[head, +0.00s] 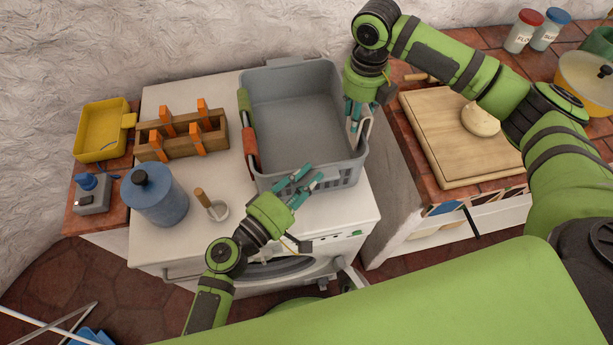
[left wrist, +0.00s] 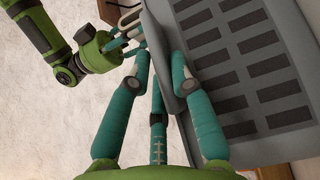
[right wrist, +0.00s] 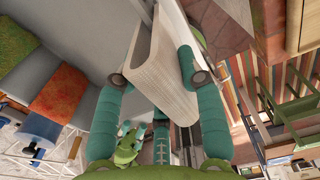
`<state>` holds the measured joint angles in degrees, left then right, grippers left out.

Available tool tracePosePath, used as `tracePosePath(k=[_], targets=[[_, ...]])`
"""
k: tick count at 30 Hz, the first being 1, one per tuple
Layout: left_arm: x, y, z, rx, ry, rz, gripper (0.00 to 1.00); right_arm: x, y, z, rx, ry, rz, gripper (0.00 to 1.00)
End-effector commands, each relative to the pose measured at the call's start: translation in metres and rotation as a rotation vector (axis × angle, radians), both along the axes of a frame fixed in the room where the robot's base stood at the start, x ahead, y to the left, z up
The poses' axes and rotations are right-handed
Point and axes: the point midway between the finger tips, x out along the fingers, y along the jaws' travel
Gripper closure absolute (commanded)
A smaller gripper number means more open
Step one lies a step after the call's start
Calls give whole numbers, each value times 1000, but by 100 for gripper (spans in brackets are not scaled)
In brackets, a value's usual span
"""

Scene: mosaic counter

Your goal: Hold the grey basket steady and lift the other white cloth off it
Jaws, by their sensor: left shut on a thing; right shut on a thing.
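The grey basket (head: 300,100) stands on the white washing machine. My left gripper (head: 300,186) is at its near rim; in the left wrist view its fingers close on the slotted basket (left wrist: 250,70) at the rim. A folded white cloth (head: 363,129) hangs at the basket's right rim. My right gripper (head: 356,108) is shut on it; the right wrist view shows the cloth (right wrist: 158,65) between the fingers. I cannot tell whether it is clear of the rim. A green cloth (head: 244,104) and an orange cloth (head: 251,150) hang over the left rim.
Left of the basket are a wooden rack (head: 183,140), a blue canister (head: 155,195), a white mortar with pestle (head: 217,210) and a yellow dish (head: 100,130). A cutting board (head: 440,140) lies on the tiled counter at right. The basket's inside looks empty.

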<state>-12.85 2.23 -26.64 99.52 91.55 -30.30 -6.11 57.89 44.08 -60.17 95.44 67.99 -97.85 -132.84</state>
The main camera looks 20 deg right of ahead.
Motion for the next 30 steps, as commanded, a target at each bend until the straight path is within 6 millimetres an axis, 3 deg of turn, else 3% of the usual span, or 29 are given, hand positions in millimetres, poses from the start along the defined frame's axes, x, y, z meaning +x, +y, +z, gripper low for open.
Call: tracePosePath(k=[1, 30], targets=[[-3, 0, -6, 7, 11, -5, 96, 1, 0, 5, 1, -3, 0, 93], [-4, 0, -7, 9, 12, -6, 96, 0, 0, 82, 1, -3, 1, 93]])
